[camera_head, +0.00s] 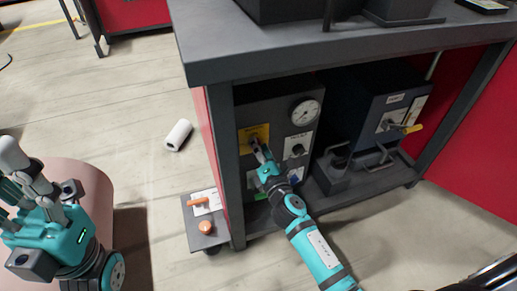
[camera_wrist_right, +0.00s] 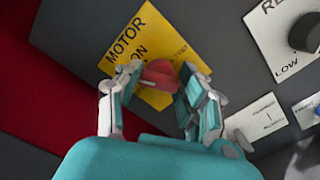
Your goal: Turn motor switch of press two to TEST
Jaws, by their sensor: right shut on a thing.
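The motor switch of the press is a red knob (camera_wrist_right: 158,74) in the right wrist view. It sits on a yellow plate (camera_wrist_right: 140,32) that reads MOTOR, with ON beside the knob and smaller, unreadable text to the right. The plate also shows on the dark press front (camera_head: 276,107) in the head view. My right gripper (camera_wrist_right: 158,88) is at the plate, shut on the red knob with a finger on each side. Part of the knob and plate is hidden by the fingers. My left gripper (camera_head: 28,180) is at the far left, away from the press; its opening is unclear.
A round gauge (camera_head: 305,112) and a black dial (camera_head: 296,151) are close to the right gripper. A second, bluish machine (camera_head: 365,112) with a yellow-tipped handle stands to the right. The table top (camera_head: 330,50) overhangs both. A white roll (camera_head: 178,135) lies on the floor.

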